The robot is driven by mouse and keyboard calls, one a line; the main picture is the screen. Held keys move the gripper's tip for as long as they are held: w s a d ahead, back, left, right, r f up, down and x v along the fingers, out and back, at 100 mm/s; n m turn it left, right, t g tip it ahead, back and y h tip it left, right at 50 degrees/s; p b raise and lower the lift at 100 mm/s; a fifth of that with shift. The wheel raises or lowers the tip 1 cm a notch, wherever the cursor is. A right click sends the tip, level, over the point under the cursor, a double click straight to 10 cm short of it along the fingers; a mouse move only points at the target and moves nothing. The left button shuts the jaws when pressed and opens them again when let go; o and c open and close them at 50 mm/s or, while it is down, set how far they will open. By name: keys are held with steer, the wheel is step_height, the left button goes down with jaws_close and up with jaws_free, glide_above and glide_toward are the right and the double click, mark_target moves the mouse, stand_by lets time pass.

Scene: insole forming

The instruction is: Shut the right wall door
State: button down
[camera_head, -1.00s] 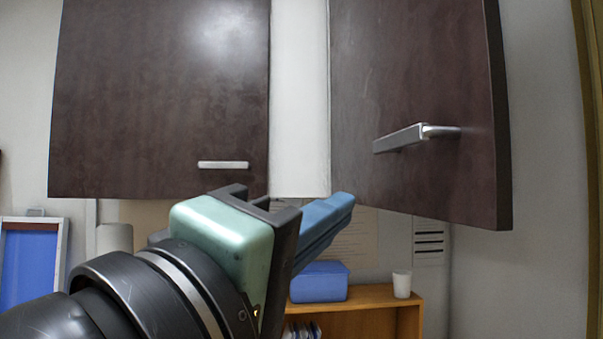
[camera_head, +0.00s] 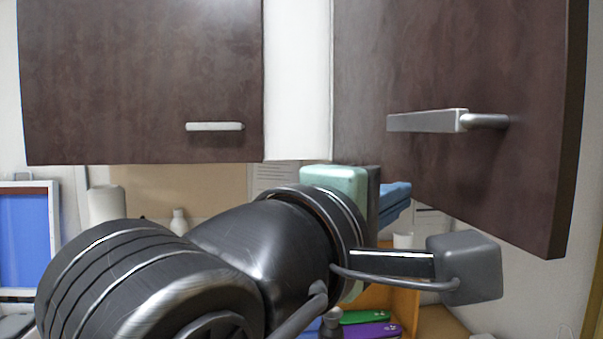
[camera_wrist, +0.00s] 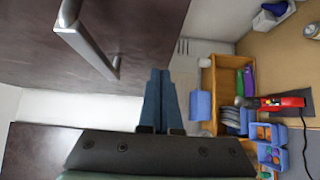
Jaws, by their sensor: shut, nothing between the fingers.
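The right wall door (camera_head: 465,85) is dark brown and stands swung out toward me at the right in the head view. Its silver bar handle (camera_head: 428,121) is on its face; the door (camera_wrist: 110,30) and handle (camera_wrist: 88,42) also show at upper left in the wrist view. My gripper (camera_head: 397,200) is below the door's lower edge, mostly hidden behind my wrist in the head view. In the wrist view its blue fingers (camera_wrist: 162,98) are together and empty, apart from the handle. Contact with the door cannot be told.
The left wall door (camera_head: 140,80) lies flat in line with the cabinet. Below are a wooden shelf (camera_wrist: 222,95), blue bins (camera_wrist: 271,145) and a red tool (camera_wrist: 282,103) on the worktop. A white cup (camera_head: 403,240) stands behind my gripper.

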steer(key=shift+d+p, duration=0.35)
steer(key=shift+d, duration=1.05)
